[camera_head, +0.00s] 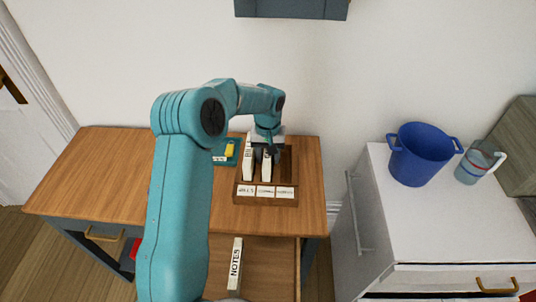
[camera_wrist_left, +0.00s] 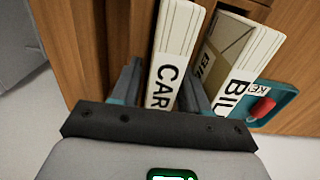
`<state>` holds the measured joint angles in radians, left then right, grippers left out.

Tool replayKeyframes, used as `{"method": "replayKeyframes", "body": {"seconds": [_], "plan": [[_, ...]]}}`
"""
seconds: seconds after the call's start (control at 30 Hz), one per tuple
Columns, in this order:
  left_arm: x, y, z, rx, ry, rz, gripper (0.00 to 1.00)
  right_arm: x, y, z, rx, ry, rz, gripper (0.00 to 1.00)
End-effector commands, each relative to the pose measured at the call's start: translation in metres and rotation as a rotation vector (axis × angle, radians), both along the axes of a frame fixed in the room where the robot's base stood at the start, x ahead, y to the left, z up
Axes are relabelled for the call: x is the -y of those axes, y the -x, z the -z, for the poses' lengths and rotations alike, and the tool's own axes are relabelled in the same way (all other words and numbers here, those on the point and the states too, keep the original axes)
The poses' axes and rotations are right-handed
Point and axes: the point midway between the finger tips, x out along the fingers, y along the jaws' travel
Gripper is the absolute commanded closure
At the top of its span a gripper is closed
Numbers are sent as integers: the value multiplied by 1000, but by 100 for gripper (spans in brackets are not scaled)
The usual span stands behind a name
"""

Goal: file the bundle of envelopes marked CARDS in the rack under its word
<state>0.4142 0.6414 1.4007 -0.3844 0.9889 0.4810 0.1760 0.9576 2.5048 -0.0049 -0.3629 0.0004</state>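The bundle marked CARDS (camera_wrist_left: 172,60) is a white upright block in the left wrist view, its last letters hidden by my gripper. My left gripper (camera_wrist_left: 162,85) has a finger close along each side of it and looks shut on it. In the head view my left gripper (camera_head: 268,146) is over the wooden rack (camera_head: 266,201), and the CARDS bundle (camera_head: 266,166) stands upright in or just over the middle slot. The rack's front has three white word labels, too small to read surely. My right gripper is not seen.
The BILLS bundle (camera_head: 248,160) stands in the slot to the left. The NOTES bundle (camera_head: 236,262) lies in the open drawer below. A teal key tray (camera_head: 220,158) lies left of the rack. A blue bucket (camera_head: 420,153) and jug (camera_head: 480,162) stand on the white cabinet.

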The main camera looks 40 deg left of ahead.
Motion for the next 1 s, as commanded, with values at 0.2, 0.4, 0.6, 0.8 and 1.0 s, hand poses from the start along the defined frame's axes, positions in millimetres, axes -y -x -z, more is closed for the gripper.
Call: {"method": "replayKeyframes", "body": {"seconds": [0.2,0.4,0.6,0.8,1.0], "plan": [[0,0,-1,0,0,0,45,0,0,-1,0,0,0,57],[0,-1,-9,2,-1,0,45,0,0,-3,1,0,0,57],[0,-1,-49,7,-3,0,45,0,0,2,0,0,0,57],[0,-1,-94,4,-2,0,45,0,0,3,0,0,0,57],[0,-1,-120,2,-1,1,45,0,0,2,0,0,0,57]]}}
